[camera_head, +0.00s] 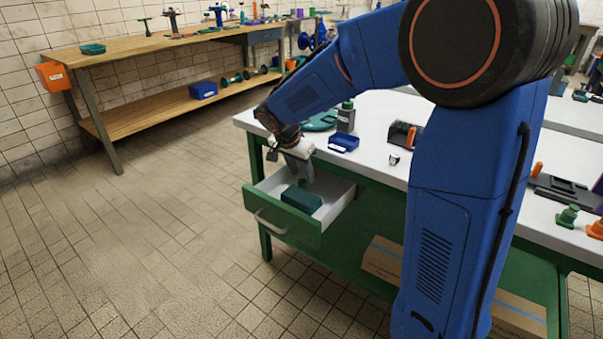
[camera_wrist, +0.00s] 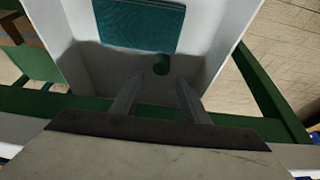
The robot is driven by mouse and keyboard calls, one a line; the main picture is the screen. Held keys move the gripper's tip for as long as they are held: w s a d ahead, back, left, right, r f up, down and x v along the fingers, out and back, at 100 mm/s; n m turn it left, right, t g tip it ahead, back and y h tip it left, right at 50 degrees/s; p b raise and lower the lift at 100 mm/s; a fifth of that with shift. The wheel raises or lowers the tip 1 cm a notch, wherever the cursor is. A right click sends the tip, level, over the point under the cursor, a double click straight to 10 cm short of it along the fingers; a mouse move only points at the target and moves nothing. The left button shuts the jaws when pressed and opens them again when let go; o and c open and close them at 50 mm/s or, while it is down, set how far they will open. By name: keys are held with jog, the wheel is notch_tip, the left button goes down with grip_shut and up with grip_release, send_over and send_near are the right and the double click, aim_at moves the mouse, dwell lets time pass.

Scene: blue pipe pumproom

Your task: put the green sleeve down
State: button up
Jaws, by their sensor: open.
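The green sleeve (camera_wrist: 161,66) is a small dark green cylinder inside the open white-lined drawer (camera_wrist: 57,20). In the wrist view it shows just beyond and between my fingertips, apart from both. My gripper (camera_wrist: 160,82) is open and empty, pointing down into the drawer. In the head view my gripper (camera_head: 301,172) reaches into the back part of the drawer (camera_head: 338,199), and the sleeve is hard to make out there. A teal block (camera_head: 301,200) lies in the drawer in front of the sleeve; it also shows in the wrist view (camera_wrist: 140,25).
The drawer hangs open from a green workbench with a white top (camera_head: 377,135). On the top stand a dark bottle (camera_head: 346,117), a blue bin (camera_head: 344,142) and an orange-and-black item (camera_head: 403,136). The tiled floor at left is clear.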

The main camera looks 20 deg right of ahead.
jog(key=v, duration=1.3)
jog(key=s+d+n+y, duration=0.15)
jog(key=s+d, duration=0.25)
jog(key=s, duration=0.4)
jog(key=s+d+n+y, duration=0.1)
jog(key=s+d+n, duration=0.2)
jog(key=s, duration=0.5)
jog(key=s+d+f+n+t, duration=0.1)
jog(key=s+f+n, duration=0.2)
jog(key=s, duration=0.5)
jog(key=s+d+f+n+t+y, duration=0.1)
jog(key=s+f+n, duration=0.2)
jog(key=s, duration=0.5)
jog(key=shift+d+r, duration=0.1)
jog(key=shift+d, duration=0.05)
